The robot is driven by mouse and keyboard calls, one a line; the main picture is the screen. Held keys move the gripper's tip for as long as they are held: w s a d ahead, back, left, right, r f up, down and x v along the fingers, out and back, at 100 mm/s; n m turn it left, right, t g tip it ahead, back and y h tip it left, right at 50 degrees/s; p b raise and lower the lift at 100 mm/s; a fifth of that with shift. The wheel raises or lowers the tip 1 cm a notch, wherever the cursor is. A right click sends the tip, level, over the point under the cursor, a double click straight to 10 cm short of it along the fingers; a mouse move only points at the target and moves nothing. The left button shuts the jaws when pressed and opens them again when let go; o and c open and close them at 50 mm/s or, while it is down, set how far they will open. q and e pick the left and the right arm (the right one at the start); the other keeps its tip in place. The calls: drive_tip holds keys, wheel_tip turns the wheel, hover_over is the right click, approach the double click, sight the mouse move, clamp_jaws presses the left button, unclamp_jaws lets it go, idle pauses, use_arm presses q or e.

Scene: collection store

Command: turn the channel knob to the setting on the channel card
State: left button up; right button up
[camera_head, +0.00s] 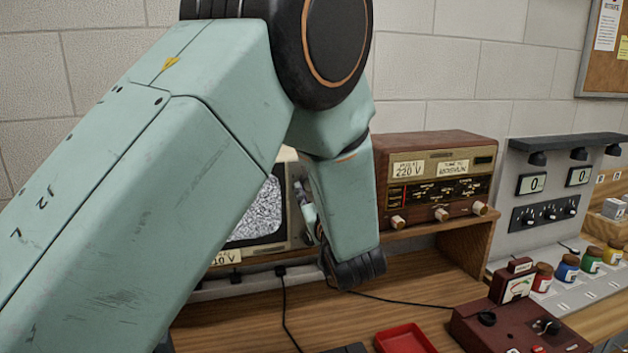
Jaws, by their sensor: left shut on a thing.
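A television (265,210) with grey static on its screen stands on the shelf, largely hidden behind my left arm. My left gripper (305,198) is at the control panel on the right side of the television. It is shut on what appears to be the channel knob, which the gripper and arm cover. The knob's setting cannot be read. I cannot make out a channel card; it may be behind my arm. My right gripper is not in view.
A wooden radio (432,175) with cards and several knobs stands right of my arm. A red meter box (510,325) and a red tray (404,338) are on the bench (350,315). Jars and a grey display panel are at the right. Cables hang below the television.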

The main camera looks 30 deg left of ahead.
use_arm(q)
drive_tip(key=m+p, duration=0.1)
drive_tip(key=m, duration=0.1)
drive_tip(key=r+m+p, duration=0.1)
drive_tip(key=m+p, duration=0.1)
drive_tip(key=m, duration=0.1)
drive_tip(key=shift+h, duration=0.3)
drive_tip(key=shift+m, duration=0.4)
drive_tip(key=o, duration=1.2)
drive_tip(key=shift+a+f, duration=0.1)
drive_tip(key=shift+f, duration=0.25)
drive_tip(key=shift+c, duration=0.2)
wheel_tip(320, 180, up, 10)
